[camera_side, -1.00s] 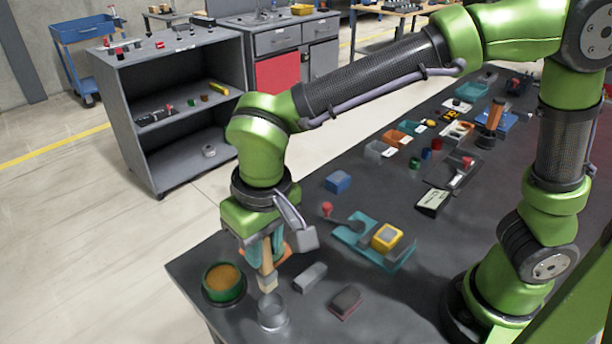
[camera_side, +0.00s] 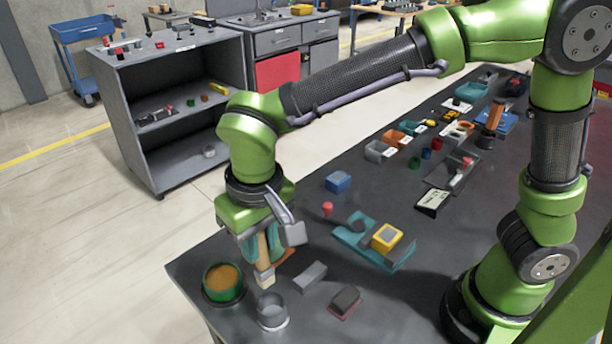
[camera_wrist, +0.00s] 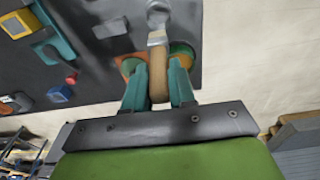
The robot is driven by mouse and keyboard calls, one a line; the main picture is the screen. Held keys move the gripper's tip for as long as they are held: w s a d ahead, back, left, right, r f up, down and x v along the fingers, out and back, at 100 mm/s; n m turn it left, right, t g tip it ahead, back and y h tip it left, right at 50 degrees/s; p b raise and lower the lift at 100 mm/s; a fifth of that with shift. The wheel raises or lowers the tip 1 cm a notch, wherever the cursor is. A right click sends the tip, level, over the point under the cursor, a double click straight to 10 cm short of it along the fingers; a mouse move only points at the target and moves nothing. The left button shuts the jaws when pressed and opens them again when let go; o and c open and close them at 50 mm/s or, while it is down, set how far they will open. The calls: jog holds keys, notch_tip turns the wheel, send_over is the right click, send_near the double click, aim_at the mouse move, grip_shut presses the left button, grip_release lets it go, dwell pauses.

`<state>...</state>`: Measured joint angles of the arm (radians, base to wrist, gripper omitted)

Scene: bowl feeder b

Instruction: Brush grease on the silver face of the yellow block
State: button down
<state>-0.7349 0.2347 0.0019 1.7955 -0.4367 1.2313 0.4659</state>
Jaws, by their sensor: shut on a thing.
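My gripper (camera_side: 262,250) is shut on the wooden handle of a brush (camera_side: 265,276), whose pale tip points down near the grey metal cup (camera_side: 272,322). The brush handle (camera_wrist: 158,84) also shows between the fingers in the wrist view. The yellow block (camera_side: 387,246) sits in a teal holder (camera_side: 350,236) to the right of my gripper, its silver face (camera_side: 387,234) upward. It also shows at the upper left of the wrist view (camera_wrist: 8,29). A green pot (camera_side: 209,291) with orange-brown contents stands left of the brush. I cannot tell whether the bristles carry grease.
A grey block (camera_side: 311,277) and a dark block with a red base (camera_side: 345,302) lie between the cup and holder. A red knob (camera_side: 327,209) and a blue box (camera_side: 338,182) stand behind. An orange piece (camera_side: 284,256) is partly hidden behind my gripper.

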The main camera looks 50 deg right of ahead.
jog(key=w+a, duration=0.3)
jog(key=w, duration=0.7)
jog(key=shift+w+d+f, duration=0.15)
jog(key=shift+f, duration=2.6)
jog(key=shift+f, duration=0.65)
jog(key=shift+r, duration=0.1)
notch_tip(320, 180, up, 7)
dwell(0.6)
